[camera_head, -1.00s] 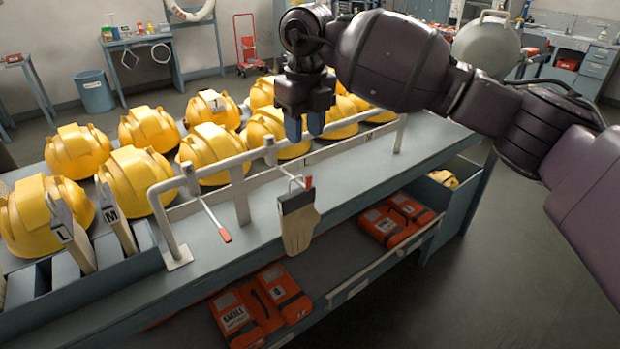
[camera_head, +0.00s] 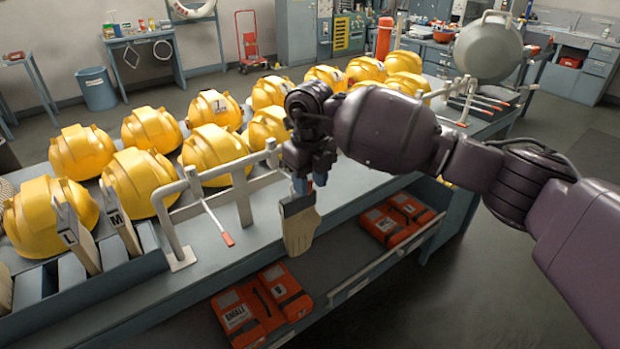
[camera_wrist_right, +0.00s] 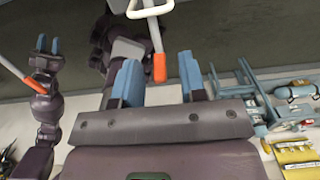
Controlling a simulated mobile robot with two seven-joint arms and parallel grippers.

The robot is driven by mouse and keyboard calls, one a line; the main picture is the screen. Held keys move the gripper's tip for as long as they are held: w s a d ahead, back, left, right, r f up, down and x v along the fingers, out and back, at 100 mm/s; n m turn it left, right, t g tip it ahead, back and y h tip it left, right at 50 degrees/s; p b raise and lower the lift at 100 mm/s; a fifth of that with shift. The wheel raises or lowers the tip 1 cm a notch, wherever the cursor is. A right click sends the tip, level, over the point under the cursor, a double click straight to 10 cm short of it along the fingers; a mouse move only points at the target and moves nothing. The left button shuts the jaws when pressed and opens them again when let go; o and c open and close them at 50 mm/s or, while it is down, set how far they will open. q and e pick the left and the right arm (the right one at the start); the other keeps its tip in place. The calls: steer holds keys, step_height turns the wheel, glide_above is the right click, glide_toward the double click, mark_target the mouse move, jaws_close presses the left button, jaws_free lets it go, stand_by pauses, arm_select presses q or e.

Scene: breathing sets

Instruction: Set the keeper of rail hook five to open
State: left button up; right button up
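The near rail (camera_head: 205,180) stands on the table edge and carries hooks with red tips. One bare hook (camera_head: 226,238) hangs out at its left; no hook number or keeper is readable. A tan glove with a dark cuff (camera_head: 299,230) hangs farther right. My right gripper (camera_head: 301,186) is just above its cuff, hiding its hook. In the right wrist view, that gripper (camera_wrist_right: 158,80) is open, with an orange-tipped white rod (camera_wrist_right: 158,66) between its fingers; contact cannot be told. My left gripper (camera_wrist_right: 48,44) shows there small, fingers apart, and is outside the head view.
Yellow helmets (camera_head: 145,182) fill the table behind the rail. A slotted rack (camera_head: 95,265) stands at the left. Orange packs (camera_head: 262,305) lie on the lower shelf. More red-tipped hooks (camera_head: 482,100) are at the far right end. The floor at the right is clear.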

arm_select(q)
steer(key=shift+r, duration=0.1)
arm_select(e)
steer(key=shift+f, duration=0.2)
jaws_close()
arm_select(q)
steer(key=shift+w, duration=0.1)
